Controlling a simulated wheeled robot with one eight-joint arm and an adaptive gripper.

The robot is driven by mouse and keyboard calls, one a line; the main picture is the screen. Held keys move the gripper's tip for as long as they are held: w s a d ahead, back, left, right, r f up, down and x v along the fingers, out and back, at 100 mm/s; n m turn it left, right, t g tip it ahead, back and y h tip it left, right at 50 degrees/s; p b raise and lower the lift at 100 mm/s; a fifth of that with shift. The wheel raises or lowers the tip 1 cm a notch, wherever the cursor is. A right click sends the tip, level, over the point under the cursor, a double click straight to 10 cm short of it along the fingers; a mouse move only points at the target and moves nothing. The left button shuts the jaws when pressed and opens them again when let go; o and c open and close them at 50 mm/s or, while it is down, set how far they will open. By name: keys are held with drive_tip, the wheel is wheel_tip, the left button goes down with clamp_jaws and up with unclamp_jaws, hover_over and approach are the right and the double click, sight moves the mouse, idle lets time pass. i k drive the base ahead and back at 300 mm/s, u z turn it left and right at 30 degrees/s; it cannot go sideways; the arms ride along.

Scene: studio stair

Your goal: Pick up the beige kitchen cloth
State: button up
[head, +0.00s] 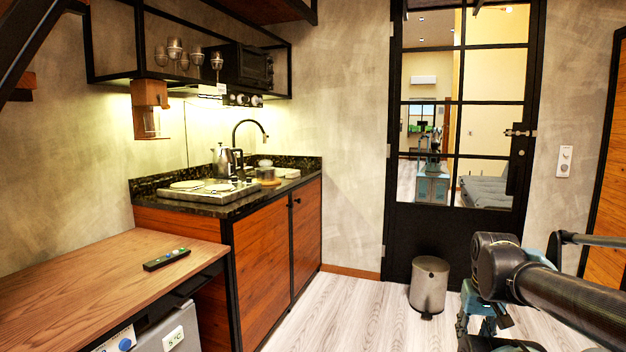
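I cannot make out a beige kitchen cloth for certain in the head view. A small pale item (286,172) lies at the right back of the kitchen counter (225,207), but it is too small to tell what it is. My arm reaches in from the right edge, with its dark and teal links in front of the door. I cannot make out my gripper's fingers.
A wooden table (110,285) with a dark remote (167,259) stands at lower left. A metal bin (430,284) stands by the black glazed door (440,237). The floor between is clear.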

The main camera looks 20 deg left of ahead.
sight(292, 174)
drive_tip(key=u, duration=0.15)
drive_tip(key=i, duration=1.85)
drive_tip(key=u, duration=0.65)
drive_tip(key=i, duration=1.95)
drive_tip(key=u, duration=0.3)
